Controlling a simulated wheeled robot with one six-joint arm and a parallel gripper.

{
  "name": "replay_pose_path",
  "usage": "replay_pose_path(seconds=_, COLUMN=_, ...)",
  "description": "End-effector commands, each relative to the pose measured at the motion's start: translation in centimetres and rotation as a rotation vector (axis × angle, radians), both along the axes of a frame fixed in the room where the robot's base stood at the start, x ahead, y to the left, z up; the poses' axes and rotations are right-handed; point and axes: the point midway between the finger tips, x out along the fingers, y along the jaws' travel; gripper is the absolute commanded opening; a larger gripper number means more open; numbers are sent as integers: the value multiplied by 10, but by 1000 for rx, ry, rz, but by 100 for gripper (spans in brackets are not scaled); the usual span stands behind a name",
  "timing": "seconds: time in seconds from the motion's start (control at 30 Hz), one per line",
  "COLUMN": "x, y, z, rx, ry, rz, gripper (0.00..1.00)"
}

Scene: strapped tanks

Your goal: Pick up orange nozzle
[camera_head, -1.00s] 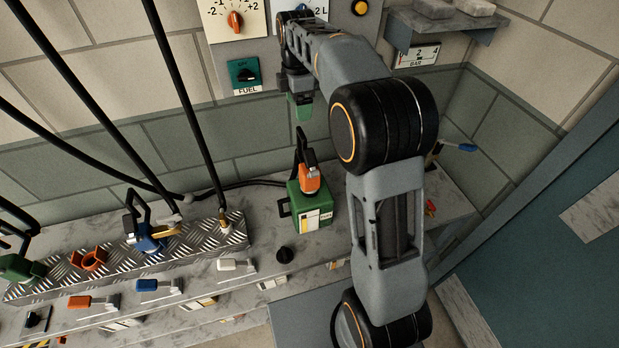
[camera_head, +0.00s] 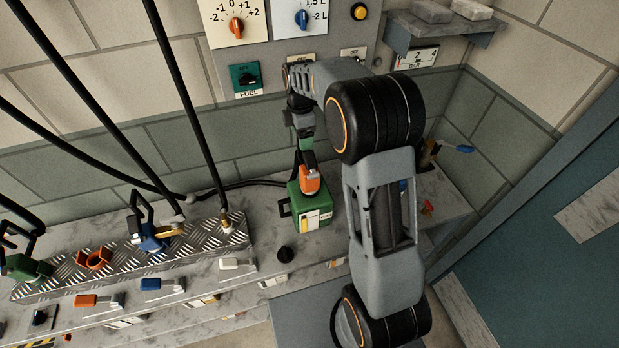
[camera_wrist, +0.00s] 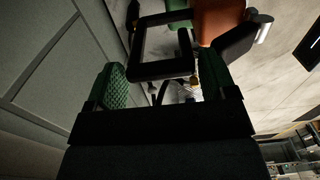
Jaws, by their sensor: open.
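The orange nozzle (camera_head: 310,181) stands upright in the top of a green tank (camera_head: 297,205) on the marble bench. In the wrist view the nozzle's orange body (camera_wrist: 217,20) is at the top, with its black loop handle (camera_wrist: 160,70) reaching toward the fingers. My gripper (camera_head: 305,142) is open just above the nozzle, at the handle's top. In the wrist view the green pads of my gripper (camera_wrist: 163,85) stand on both sides, with the handle's end between or just in front of them. Whether they touch it I cannot tell.
A diamond-plate stand (camera_head: 205,240) at left holds an empty orange holder (camera_head: 94,259), a blue nozzle (camera_head: 150,240) and a green nozzle (camera_head: 28,268). Black hoses hang at left. A black knob (camera_head: 285,255) sits in front of the tank. A wall panel and shelf are behind.

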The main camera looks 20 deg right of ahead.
Motion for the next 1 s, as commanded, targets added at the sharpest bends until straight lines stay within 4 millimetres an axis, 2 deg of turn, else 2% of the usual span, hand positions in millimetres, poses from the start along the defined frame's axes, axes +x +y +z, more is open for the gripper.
replay_pose_path(seconds=0.17, x=0, y=0, z=0, rx=0, ry=0, rz=0, gripper=78)
replay_pose_path(seconds=0.9, x=0, y=0, z=2, rx=0, ry=-2, rz=0, gripper=7)
replay_pose_path(seconds=1.0, x=0, y=0, z=2, rx=0, ry=-2, rz=0, gripper=0)
